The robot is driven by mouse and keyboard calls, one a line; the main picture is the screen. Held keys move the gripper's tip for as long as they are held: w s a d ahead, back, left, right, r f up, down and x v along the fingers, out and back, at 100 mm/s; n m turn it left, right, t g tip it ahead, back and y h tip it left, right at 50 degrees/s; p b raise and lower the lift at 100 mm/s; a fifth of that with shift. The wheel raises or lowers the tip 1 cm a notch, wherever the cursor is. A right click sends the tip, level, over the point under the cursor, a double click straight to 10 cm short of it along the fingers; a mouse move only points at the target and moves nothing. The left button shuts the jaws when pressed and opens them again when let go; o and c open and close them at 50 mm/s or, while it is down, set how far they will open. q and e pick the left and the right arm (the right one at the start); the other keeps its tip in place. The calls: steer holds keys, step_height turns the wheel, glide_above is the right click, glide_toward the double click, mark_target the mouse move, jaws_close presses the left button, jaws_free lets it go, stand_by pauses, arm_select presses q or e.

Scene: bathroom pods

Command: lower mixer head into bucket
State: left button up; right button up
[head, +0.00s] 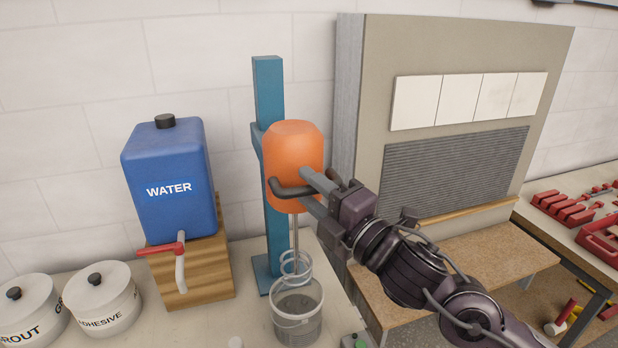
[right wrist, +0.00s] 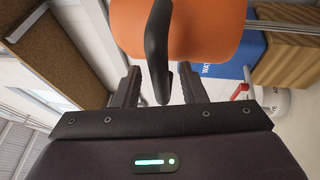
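The orange mixer head (head: 293,145) is mounted on a blue upright stand (head: 269,95). A dark curved handle (head: 290,191) sticks out of the head's front. My right gripper (head: 309,188) is at the handle. In the right wrist view, its open fingers (right wrist: 160,88) stand on either side of the handle (right wrist: 158,45), with gaps visible. My left gripper is out of view.
A blue water tank (head: 168,185) with a red-handled tap sits on a wooden block (head: 200,272) at left. Grout and adhesive tubs (head: 104,292) stand further left. A tiled panel (head: 440,120) rises close behind my right arm. A bench with red tools (head: 570,210) is at right.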

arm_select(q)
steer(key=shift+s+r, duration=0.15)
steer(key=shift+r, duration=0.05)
arm_select(e)
steer(key=shift+w+a, duration=0.3)
steer(key=shift+w, duration=0.1)
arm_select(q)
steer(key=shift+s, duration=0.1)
arm_select(e)
steer(key=shift+c, duration=0.5)
jaws_close()
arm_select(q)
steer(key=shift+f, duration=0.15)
